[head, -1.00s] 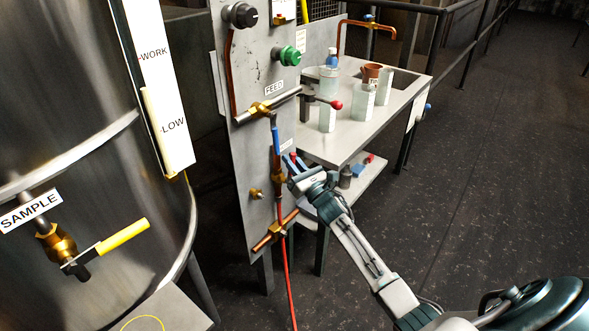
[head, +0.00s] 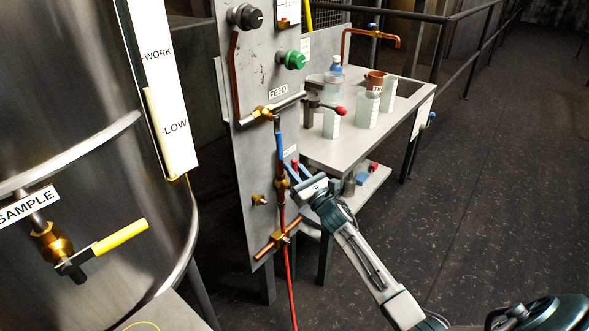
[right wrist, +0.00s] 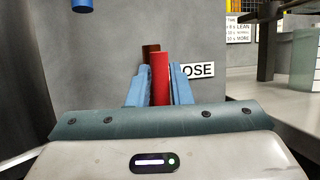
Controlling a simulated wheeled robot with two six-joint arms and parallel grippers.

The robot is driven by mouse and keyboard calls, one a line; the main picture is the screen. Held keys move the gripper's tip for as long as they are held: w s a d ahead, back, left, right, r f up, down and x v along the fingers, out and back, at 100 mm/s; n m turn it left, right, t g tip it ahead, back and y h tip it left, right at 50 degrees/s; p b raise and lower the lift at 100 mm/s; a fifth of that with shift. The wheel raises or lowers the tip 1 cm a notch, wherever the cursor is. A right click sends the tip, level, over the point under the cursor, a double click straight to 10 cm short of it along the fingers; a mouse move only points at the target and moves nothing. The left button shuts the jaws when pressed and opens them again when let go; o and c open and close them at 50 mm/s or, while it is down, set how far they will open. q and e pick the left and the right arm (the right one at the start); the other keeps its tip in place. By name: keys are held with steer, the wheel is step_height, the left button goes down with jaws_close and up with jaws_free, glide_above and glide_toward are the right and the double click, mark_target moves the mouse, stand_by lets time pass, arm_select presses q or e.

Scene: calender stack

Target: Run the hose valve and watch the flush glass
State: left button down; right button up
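The panel (head: 255,165) carries a vertical line with a blue section (head: 279,145), a brass fitting (head: 282,184) and a red hose (head: 289,272) below. I cannot tell which part is the flush glass. The red hose valve handle (head: 294,163) sits by the partly covered HOSE label; it also shows in the right wrist view (right wrist: 160,78). My right gripper (head: 297,169) is at the handle, its blue fingers on both sides, seemingly touching it (right wrist: 160,90). The valve body is mostly hidden. My left gripper is out of view.
The FEED valve (head: 265,112) with a red-tipped lever (head: 340,111) juts out above. A bench (head: 345,150) with several beakers stands to the right. A steel tank (head: 70,170) with a yellow-handled sample valve (head: 120,237) is at left. The floor at right is clear.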

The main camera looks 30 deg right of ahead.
steer(key=o, duration=0.3)
